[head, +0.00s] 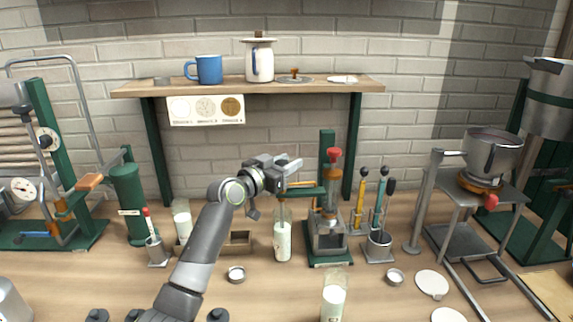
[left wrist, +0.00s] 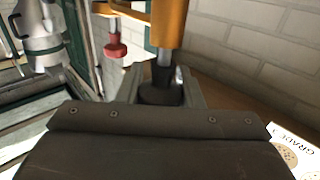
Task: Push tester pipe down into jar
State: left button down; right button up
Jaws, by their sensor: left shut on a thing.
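A glass jar of milk (head: 283,241) stands upright on the bench, left of a green-based tester stand (head: 328,252) with a red knob (head: 334,154). A green arm (head: 308,191) reaches left from the stand over the jar. My left gripper (head: 290,167) is above the jar's mouth, shut on what seems to be the top of the tester pipe; the fingers hide most of it. In the left wrist view an orange fitting (left wrist: 170,20) and a dark rod stand just beyond the gripper. My right gripper is out of view.
Another milk jar (head: 333,301) stands at the front, and one (head: 182,222) at the left. A metal cup of tools (head: 379,246) is right of the stand. Small lids lie on the right front bench.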

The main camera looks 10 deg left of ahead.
pick_arm(q)
jog(key=shift+f, duration=0.4)
jog(key=c, duration=1.3)
grip_release()
jog(key=o, duration=0.3)
jog(key=shift+r, duration=0.15)
jog(key=b+v, duration=0.2)
jog(key=v, duration=1.5)
jog(key=shift+s, duration=0.2)
